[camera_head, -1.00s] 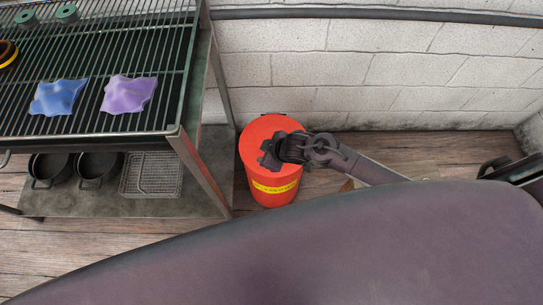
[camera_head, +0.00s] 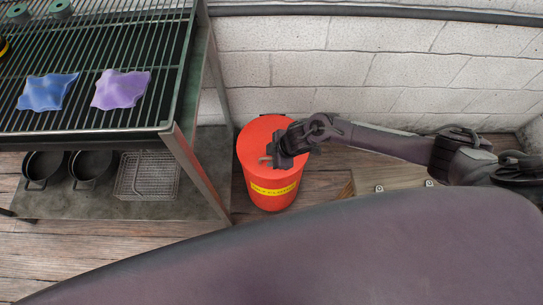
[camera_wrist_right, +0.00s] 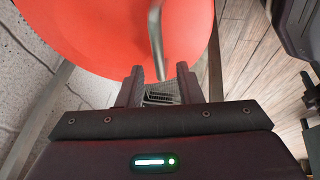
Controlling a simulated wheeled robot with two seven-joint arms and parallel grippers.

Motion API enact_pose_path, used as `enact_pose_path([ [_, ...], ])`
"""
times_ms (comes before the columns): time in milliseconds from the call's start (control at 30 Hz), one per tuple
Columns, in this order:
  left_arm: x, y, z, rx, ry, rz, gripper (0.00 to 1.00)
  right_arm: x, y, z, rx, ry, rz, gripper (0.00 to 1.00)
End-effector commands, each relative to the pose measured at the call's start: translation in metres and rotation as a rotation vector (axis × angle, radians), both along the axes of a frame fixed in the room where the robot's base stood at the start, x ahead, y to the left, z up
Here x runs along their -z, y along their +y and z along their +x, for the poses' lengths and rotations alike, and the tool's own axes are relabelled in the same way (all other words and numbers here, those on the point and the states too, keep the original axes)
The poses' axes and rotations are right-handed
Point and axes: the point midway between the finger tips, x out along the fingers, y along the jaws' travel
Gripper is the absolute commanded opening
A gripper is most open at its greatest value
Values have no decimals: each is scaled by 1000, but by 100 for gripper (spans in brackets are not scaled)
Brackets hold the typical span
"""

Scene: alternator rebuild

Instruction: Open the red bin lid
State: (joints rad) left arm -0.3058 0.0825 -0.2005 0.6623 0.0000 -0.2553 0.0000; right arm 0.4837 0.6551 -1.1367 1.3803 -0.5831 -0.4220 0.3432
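The red bin (camera_head: 272,190) stands on the floor to the right of the rack, with a yellow label on its front. Its round red lid (camera_head: 255,137) looks shut. A small metal handle (camera_head: 265,158) shows on the lid beside my right gripper (camera_head: 277,161), which is at the lid's right side. In the right wrist view, the red surface (camera_wrist_right: 90,30) fills the top. The metal handle (camera_wrist_right: 156,35) reaches down toward the gap between the fingers of my right gripper (camera_wrist_right: 160,74). Those fingers are apart. I cannot tell if they touch the handle. My left gripper is not in view.
A wire rack (camera_head: 150,127) stands left of the bin, with a blue cloth (camera_head: 46,91) and a purple cloth (camera_head: 120,89) on top. Pans and a wire basket (camera_head: 147,176) sit on its lower shelf. A block wall (camera_head: 400,70) is behind the bin. A wooden box (camera_head: 390,180) lies to the right.

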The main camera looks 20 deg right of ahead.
Motion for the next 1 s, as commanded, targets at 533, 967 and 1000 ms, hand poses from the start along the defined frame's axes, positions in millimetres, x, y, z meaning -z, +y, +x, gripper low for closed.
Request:
enact_pose_path([
  [533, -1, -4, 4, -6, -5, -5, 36, 4, 2, 1, -1, 0, 0, 4],
  [967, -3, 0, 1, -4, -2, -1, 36, 1, 3, 2, 0, 7, 2, 0],
  [1000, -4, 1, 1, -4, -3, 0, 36, -1, 5, 2, 0, 15, 4, 0],
])
